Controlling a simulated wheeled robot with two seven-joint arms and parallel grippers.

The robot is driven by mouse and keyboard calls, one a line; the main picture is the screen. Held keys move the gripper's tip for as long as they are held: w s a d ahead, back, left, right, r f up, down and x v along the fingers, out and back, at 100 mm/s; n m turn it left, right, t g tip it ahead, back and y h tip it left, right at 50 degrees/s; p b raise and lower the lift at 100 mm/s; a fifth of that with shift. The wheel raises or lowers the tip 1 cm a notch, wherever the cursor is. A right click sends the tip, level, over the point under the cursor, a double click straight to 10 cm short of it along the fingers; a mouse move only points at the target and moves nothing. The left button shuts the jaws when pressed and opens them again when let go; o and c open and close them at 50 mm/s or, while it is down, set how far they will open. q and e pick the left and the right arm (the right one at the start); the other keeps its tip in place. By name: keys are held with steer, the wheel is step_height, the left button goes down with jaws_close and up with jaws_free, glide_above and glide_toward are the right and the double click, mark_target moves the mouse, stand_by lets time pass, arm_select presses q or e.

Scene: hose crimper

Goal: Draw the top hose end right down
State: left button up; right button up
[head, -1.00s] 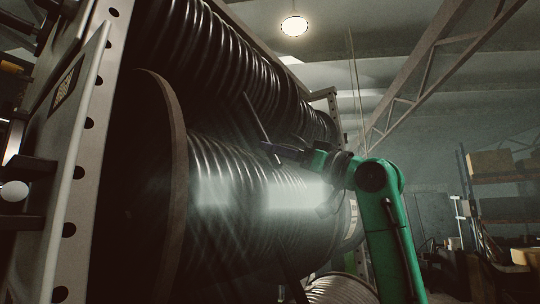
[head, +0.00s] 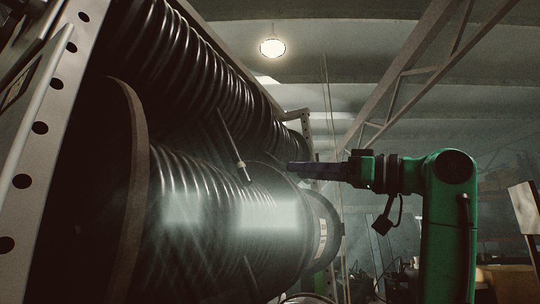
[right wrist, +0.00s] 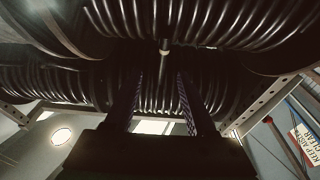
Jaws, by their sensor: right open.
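The top hose end (head: 230,144) is a short dark length hanging at a slant from the upper coil, with a pale band near its lower tip. My left gripper is not in view.
The upper hose coil (head: 190,60) and the lower hose reel (head: 205,215) fill the left side. A perforated metal upright (head: 40,128) stands at far left. A warning sign (right wrist: 303,140) shows in the right wrist view.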

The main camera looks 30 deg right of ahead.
mark_target(245, 167)
step_height(245, 167, up, 3)
steer(key=s+g+h+p, duration=0.1)
steer(key=s+g+p, duration=0.1)
steer(key=s, duration=0.1)
steer(key=p+x, duration=0.1)
steer(key=x, duration=0.4)
steer(key=p+x, duration=0.2)
steer(key=x, duration=0.2)
steer(key=p+x, duration=0.1)
steer(key=x, duration=0.4)
steer(key=shift+w+d+f+p, duration=0.15)
steer(key=shift+w+f+p, duration=0.1)
steer(key=shift+w+p, duration=0.15)
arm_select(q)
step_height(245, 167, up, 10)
arm_select(e)
steer(key=shift+w+f, duration=0.1)
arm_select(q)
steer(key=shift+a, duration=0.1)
arm_select(e)
steer(key=shift+d, duration=0.1)
steer(key=shift+c, duration=0.3)
steer(key=c, duration=0.6)
jaws_close()
